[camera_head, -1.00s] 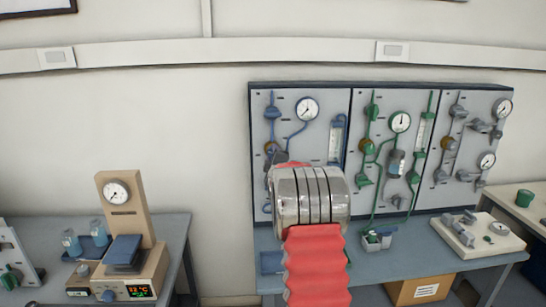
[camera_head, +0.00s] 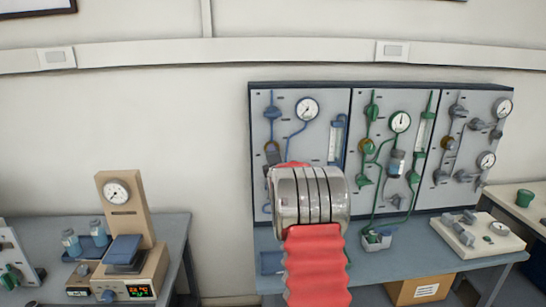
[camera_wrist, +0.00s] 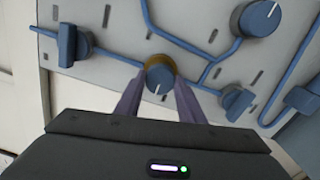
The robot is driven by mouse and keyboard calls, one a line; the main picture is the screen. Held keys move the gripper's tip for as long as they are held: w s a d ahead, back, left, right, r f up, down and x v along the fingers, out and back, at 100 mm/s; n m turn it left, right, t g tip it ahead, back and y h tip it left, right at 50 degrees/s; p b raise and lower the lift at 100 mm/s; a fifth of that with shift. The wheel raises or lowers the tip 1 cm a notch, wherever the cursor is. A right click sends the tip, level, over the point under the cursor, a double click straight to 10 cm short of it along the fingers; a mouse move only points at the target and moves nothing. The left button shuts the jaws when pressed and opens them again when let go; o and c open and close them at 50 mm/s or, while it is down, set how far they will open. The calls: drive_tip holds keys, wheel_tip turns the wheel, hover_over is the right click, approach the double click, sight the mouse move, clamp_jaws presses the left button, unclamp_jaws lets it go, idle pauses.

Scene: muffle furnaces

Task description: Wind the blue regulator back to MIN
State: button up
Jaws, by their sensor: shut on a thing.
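The blue regulator (camera_wrist: 159,80) is a round blue knob in a brass-coloured collar, between the fingers in the wrist view. Its white line points down and slightly left; no MIN mark is readable. My gripper (camera_wrist: 160,85) is shut on it, one finger on each side. In the head view the regulator's brass collar (camera_head: 272,147) shows on the left panel, above and left of my arm. My arm hides much of the gripper there.
Blue pipes and a blue valve (camera_wrist: 72,45) lie left of the regulator in the wrist view. Another blue valve (camera_wrist: 238,102) is at its lower right, and a round blue part with a white line (camera_wrist: 259,18) at upper right. Green (camera_head: 373,112) and grey fittings (camera_head: 450,144) fill the neighbouring panels.

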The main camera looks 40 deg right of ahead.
drive_tip(key=shift+w+a+f, duration=0.15)
drive_tip(key=shift+a+f, duration=0.15)
drive_tip(key=o, duration=0.8)
drive_tip(key=shift+c, duration=0.2)
drive_tip(key=shift+o, duration=1.4)
drive_tip(key=shift+d+r, duration=0.15)
drive_tip(key=shift+d, duration=0.05)
drive_tip(key=shift+s, duration=0.2)
drive_tip(key=v, duration=1.3)
drive_tip(key=shift+a, duration=0.3)
drive_tip(key=shift+s, duration=0.15)
